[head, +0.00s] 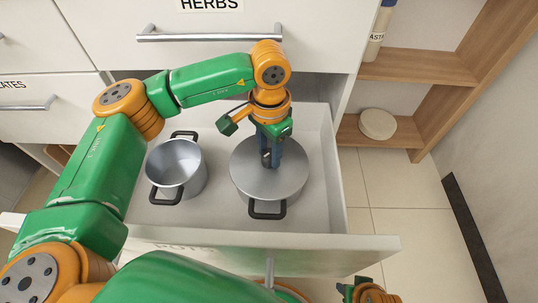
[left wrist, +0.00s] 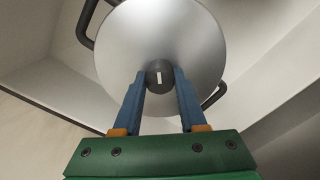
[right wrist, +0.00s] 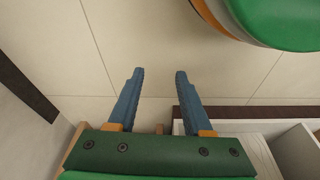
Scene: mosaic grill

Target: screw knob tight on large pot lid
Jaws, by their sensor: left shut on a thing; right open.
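The large pot lid (head: 252,180) is a round grey metal disc on the large pot in the open drawer. The large pot's black handle (head: 267,210) shows at the front. The dark knob (left wrist: 160,77) with a white mark stands at the lid's middle. My left gripper (head: 271,160) points down over the lid and is shut on the knob, one finger on each side. In the left wrist view the lid (left wrist: 115,45) lies behind the fingers. My right gripper (right wrist: 155,72) is open and empty above the tiled floor, away from the pot.
A smaller open pot (head: 178,165) with black handles stands left of the large one in the drawer (head: 345,243). A cabinet front with a bar handle (head: 205,37) is behind. A wooden shelf at the right holds a round pale item (head: 377,123). The floor at the right is clear.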

